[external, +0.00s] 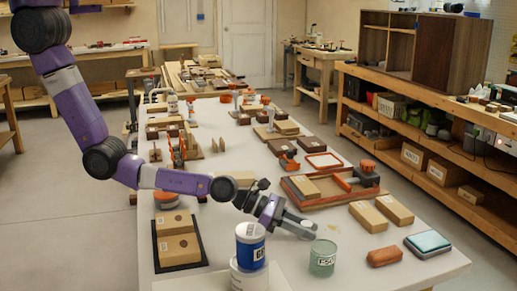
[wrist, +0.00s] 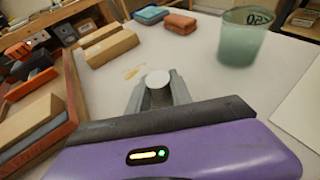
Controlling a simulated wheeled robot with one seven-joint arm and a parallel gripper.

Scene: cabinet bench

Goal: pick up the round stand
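A small round piece with a pale flat top (wrist: 157,79) and a darker body below it shows in the wrist view. It looks like the round stand. My gripper (wrist: 158,92) is low over the white table, with one finger on each side of this piece. The fingers are apart by about its width, and I cannot tell whether they press on it. In the external view my gripper (external: 308,229) points down and right at the table. The round piece cannot be made out clearly there.
A translucent greenish cup (external: 322,258) stands close to the right of my gripper; a blue-and-white can (external: 250,246) stands to the left. A wooden tray (external: 330,201) with blocks lies behind. An orange-brown block (external: 384,257) and a blue-topped block (external: 428,242) lie at right.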

